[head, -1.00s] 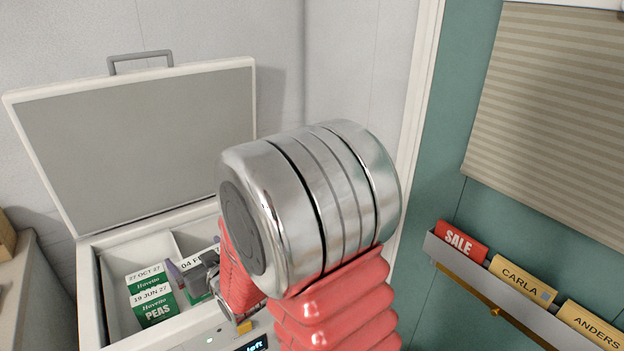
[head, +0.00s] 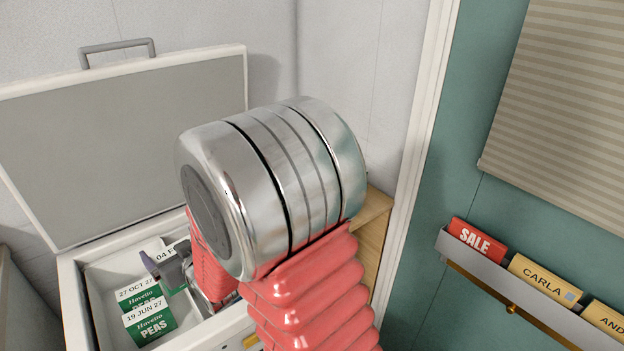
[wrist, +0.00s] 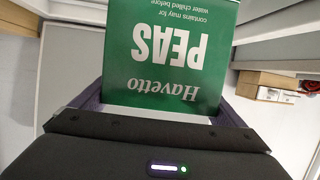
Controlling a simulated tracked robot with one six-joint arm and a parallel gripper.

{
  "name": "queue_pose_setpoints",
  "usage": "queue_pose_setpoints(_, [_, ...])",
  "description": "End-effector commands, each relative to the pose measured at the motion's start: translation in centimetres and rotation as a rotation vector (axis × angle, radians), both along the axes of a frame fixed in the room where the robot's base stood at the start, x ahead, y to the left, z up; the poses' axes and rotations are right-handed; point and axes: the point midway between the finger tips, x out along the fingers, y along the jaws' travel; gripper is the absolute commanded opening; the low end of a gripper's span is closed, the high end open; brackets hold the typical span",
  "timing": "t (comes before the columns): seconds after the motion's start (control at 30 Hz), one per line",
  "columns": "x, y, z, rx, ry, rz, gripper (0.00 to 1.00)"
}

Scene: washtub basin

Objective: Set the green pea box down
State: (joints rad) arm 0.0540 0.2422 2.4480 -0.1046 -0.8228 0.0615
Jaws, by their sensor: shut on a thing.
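My gripper (wrist: 160,112) is shut on a green pea box (wrist: 165,60), which fills the space between its dark fingers in the wrist view. The box has a white "Havetto PEAS" label, upside down in that view. In the head view, a purple-grey finger of my gripper (head: 166,264) and the white top of the held box (head: 166,254), partly reading "04 F", show over the open white chest (head: 75,300). My arm hides much of the box. I cannot tell whether its base touches anything.
Two other pea boxes, marked 27 OCT 27 (head: 140,293) and 19 JUN 27 (head: 150,322), stand in the chest in front of the held box. The raised lid (head: 120,150) stands behind. A wall rack (head: 510,292) with cards is at the right.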

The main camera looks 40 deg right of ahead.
Motion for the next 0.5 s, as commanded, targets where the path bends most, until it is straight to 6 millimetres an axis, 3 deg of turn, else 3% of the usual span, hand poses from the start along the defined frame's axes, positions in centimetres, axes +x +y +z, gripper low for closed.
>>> queue_pose_setpoints(0.27, [0.2,-1.5,0.2,-0.001,-0.002,-0.03,0.58])
queue_pose_setpoints(0.37, [1.0,-3.1,0.5,-0.001,-0.002,-0.064,0.58])
queue_pose_setpoints(0.5, [3.0,-7.1,1.3,-0.001,-0.005,-0.147,0.58])
